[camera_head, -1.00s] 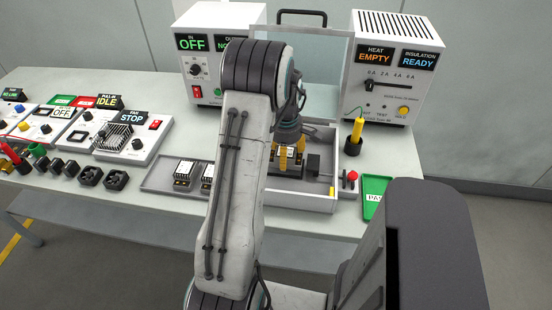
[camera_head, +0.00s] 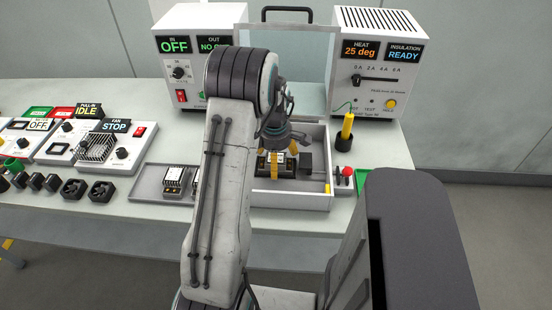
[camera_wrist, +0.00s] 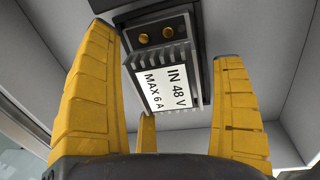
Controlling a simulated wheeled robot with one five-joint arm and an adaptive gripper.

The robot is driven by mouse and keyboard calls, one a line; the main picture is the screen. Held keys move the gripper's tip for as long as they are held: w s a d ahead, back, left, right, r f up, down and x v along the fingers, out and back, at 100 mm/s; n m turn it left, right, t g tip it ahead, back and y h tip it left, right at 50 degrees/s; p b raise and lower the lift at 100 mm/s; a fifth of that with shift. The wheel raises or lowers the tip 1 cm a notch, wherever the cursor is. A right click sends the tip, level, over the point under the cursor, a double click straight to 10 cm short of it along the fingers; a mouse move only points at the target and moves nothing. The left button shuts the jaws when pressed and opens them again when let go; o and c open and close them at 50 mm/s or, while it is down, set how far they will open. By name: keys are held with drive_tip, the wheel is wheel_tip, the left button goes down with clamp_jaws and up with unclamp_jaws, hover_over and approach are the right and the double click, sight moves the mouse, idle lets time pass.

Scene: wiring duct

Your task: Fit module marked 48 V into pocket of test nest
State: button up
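The module marked 48 V (camera_wrist: 168,85) has a ribbed grey case, a white label reading "IN 48 V MAX 6 A" and two brass terminals. In the head view it shows small (camera_head: 276,158) at the dark test nest (camera_head: 280,174), inside the light grey open box. It appears to lie in the nest's pocket; how deep it sits I cannot tell. My gripper (camera_wrist: 163,45) is open around the module, its yellow fingers on both sides with visible gaps. In the head view my gripper (camera_head: 277,149) is low over the nest, and my arm hides part of the box.
A grey tray (camera_head: 147,184) left of the box holds other modules, partly behind my arm. The tester (camera_head: 378,62) at the back right reads HEAT 25 deg and INSULATION READY. A yellow probe (camera_head: 347,125) in its holder and a red knob (camera_head: 348,171) stand close right of the box.

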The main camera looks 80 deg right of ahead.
drive_tip(key=shift+o, duration=0.3)
drive_tip(key=shift+r, duration=0.1)
wheel_tip(320, 180, up, 12)
drive_tip(key=a+b, duration=0.1)
drive_tip(key=b, duration=0.3)
drive_tip(key=shift+a, duration=0.2)
drive_tip(key=w+a+r+t, duration=0.1)
drive_tip(key=w+a+r, duration=0.1)
drive_tip(key=w+a, duration=0.9)
drive_tip(key=w+a+r, duration=0.2)
drive_tip(key=w+a, duration=0.6)
drive_tip(key=w, duration=0.4)
drive_tip(key=s+a+f+t, duration=0.1)
drive_tip(key=a, duration=1.2)
drive_tip(key=s+a+f+t+y, duration=0.1)
drive_tip(key=a+f, duration=0.1)
drive_tip(key=a, duration=1.1)
drive_tip(key=shift+s+f+m, duration=0.25)
drive_tip(key=shift+s+m, duration=0.05)
drive_tip(key=shift+m, duration=0.1)
